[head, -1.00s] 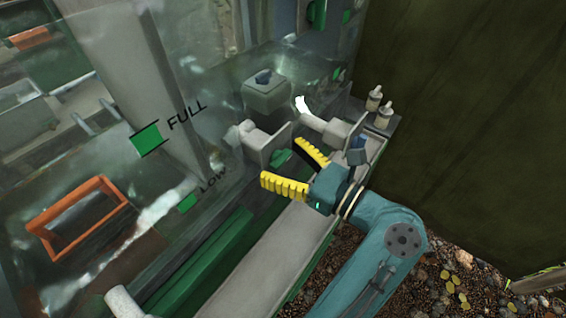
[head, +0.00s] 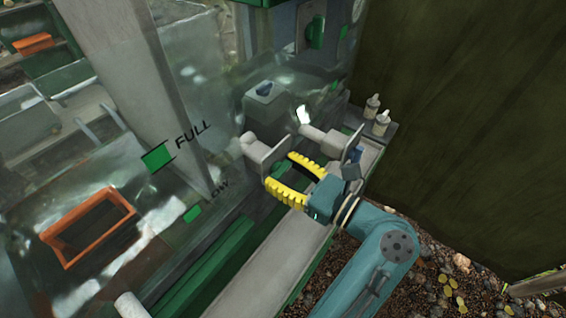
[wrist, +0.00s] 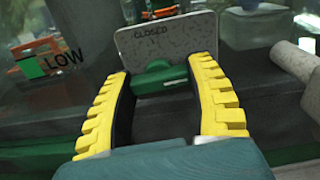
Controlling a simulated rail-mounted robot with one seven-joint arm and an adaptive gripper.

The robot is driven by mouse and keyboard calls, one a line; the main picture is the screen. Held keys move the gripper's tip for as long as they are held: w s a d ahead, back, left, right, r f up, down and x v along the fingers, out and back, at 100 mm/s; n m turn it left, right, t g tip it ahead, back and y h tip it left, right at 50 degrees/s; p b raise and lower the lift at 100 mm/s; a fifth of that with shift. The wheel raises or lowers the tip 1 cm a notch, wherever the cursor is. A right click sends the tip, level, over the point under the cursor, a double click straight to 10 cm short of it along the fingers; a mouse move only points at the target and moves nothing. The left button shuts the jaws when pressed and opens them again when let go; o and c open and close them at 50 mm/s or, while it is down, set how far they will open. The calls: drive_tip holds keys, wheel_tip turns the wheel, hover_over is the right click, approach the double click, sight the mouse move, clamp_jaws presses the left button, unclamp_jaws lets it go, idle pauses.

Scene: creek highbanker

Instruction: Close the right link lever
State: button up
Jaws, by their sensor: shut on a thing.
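My gripper (head: 280,170) is at the grey bracket (head: 262,150) beside the clear tank wall. In the wrist view its yellow fingers (wrist: 159,70) stand well apart, with their tips closed on the two ends of a green piece, which looks like the link lever (wrist: 160,80). A pale speckled plate marked CLOSED (wrist: 172,40) rises right behind this piece.
A grey cylinder-ended bracket (head: 333,140) stands just right of the fingers; its rod also shows in the wrist view (wrist: 296,60). Two small bottles (head: 377,115) stand beyond. A clear panel marked FULL and LOW (head: 192,140) is at left. An orange frame (head: 90,222) shows through it.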

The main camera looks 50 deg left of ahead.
drive_tip(key=r+p, duration=0.1)
drive_tip(key=p, duration=0.3)
drive_tip(key=shift+r+n, duration=0.1)
drive_tip(key=shift+n, duration=0.3)
drive_tip(key=n+p, duration=0.1)
drive_tip(key=p, duration=0.2)
drive_tip(key=n+p, duration=0.1)
drive_tip(key=f+n+p, duration=0.1)
drive_tip(key=n, duration=0.1)
drive_tip(key=shift+p, duration=0.3)
drive_tip(key=n, duration=0.2)
drive_tip(key=shift+n, duration=0.4)
drive_tip(key=n, duration=0.3)
drive_tip(key=shift+f, duration=0.15)
drive_tip(key=n, duration=0.4)
drive_tip(key=shift+b, duration=0.3)
drive_tip(key=shift+n+b, duration=0.45)
drive_tip(key=shift+n, duration=0.75)
